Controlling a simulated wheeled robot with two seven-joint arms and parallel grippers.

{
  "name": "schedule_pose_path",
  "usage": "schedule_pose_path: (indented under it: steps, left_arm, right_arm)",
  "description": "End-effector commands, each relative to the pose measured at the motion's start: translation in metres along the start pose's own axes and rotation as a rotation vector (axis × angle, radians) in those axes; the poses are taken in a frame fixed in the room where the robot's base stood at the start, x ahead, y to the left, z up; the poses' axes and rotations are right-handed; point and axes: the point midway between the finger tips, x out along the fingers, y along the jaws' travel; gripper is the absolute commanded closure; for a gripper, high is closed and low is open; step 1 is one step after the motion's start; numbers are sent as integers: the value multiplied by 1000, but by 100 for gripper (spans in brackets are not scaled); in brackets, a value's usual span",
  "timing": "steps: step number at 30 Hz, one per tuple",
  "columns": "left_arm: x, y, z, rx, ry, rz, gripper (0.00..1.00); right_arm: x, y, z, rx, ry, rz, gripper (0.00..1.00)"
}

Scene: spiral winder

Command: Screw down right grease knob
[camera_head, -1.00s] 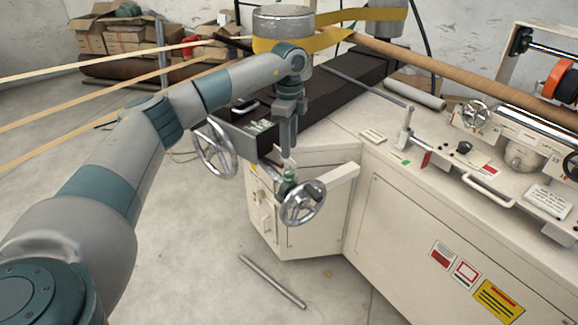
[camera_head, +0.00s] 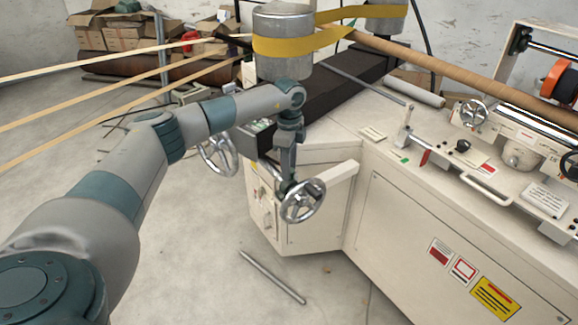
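My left arm comes in from the left and bends downward at the wrist. My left gripper (camera_head: 287,178) points down just behind the upper left of the front handwheel (camera_head: 303,202), at the corner of the cream machine (camera_head: 320,229). The small greenish knob seen there earlier is now mostly hidden behind or between the fingers. The fingers are too small and overlapped to show their gap, or whether they touch the knob. My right gripper is out of view.
A second handwheel (camera_head: 219,155) stands to the left, below my forearm. A metal drum (camera_head: 282,45) with a yellow belt (camera_head: 300,43) rises behind my wrist. A metal rod (camera_head: 273,277) lies on the floor.

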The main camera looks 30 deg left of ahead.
Motion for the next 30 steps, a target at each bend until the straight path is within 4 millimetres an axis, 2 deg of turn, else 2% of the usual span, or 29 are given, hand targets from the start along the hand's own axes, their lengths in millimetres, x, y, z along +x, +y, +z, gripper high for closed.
schedule_pose_path:
  steps: [1, 3, 4, 17, 30]
  left_arm:
    - [0, 0, 0, 0, 0, 0, 79]
    - [0, 0, 0, 0, 0, 0, 96]
    - [0, 0, 0, 0, 0, 0, 97]
    - [0, 0, 0, 50, 0, 0, 97]
    - [0, -1, 0, 337, 0, -1, 97]
  right_arm:
    - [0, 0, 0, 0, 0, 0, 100]
    - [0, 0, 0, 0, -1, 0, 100]
    - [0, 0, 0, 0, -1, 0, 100]
    - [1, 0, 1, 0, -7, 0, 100]
    - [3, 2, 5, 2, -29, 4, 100]
